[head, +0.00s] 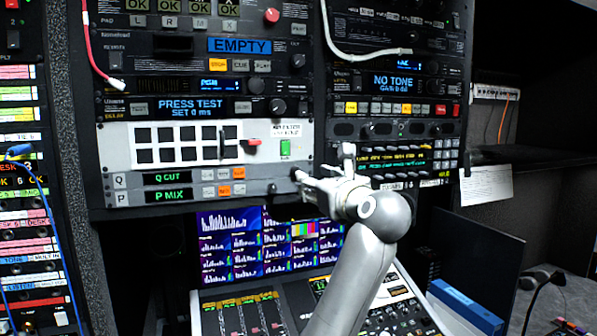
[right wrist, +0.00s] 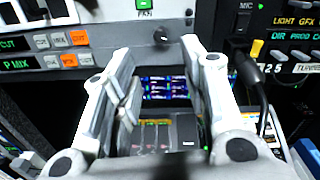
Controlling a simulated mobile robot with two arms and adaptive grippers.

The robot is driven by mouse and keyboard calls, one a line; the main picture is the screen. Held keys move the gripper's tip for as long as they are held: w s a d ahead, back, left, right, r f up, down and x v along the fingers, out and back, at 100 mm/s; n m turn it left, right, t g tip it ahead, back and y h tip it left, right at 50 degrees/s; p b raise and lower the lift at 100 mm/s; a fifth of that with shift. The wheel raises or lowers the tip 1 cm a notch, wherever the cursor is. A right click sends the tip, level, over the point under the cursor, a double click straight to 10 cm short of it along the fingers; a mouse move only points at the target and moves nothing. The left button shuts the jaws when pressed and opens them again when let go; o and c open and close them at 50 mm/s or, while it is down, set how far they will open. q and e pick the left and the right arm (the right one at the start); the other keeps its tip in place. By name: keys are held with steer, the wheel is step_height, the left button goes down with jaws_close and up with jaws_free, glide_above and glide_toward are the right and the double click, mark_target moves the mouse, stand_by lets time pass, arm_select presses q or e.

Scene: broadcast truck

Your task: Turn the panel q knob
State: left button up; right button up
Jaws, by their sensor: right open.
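The grey-white panel has a Q row with a green "Q CUT" display (head: 167,178) above a P row with a green "P MIX" display (head: 168,196). A small dark knob (head: 272,188) stands at the right end of the P row. In the right wrist view, a black knob (right wrist: 161,37), apparently the Q knob, shows just beyond the fingertips. My right gripper (head: 322,165) is open and empty in front of the panel's lower right corner; its fingers (right wrist: 158,50) spread around the line to that knob. Contact cannot be told. My left gripper is not in view.
Monitors (head: 268,243) and a sloped control desk (head: 245,314) lie below the panel. A black cable (right wrist: 258,85) hangs close to the right finger in the wrist view. A neighbouring rack unit (head: 400,158) stands to the right. A white cable (head: 350,52) loops above.

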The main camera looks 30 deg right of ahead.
mark_target(297, 170)
steer(key=p+x, duration=0.2)
steer(key=x, duration=0.2)
steer(key=p+x, duration=0.2)
steer(key=x, duration=0.3)
steer(key=shift+w+d+r+p, duration=0.1)
steer(key=shift+w+r+p, duration=0.15)
steer(key=shift+p, duration=0.05)
steer(key=shift+w+d+f, duration=0.15)
steer(key=shift+w, duration=0.5)
jaws_close()
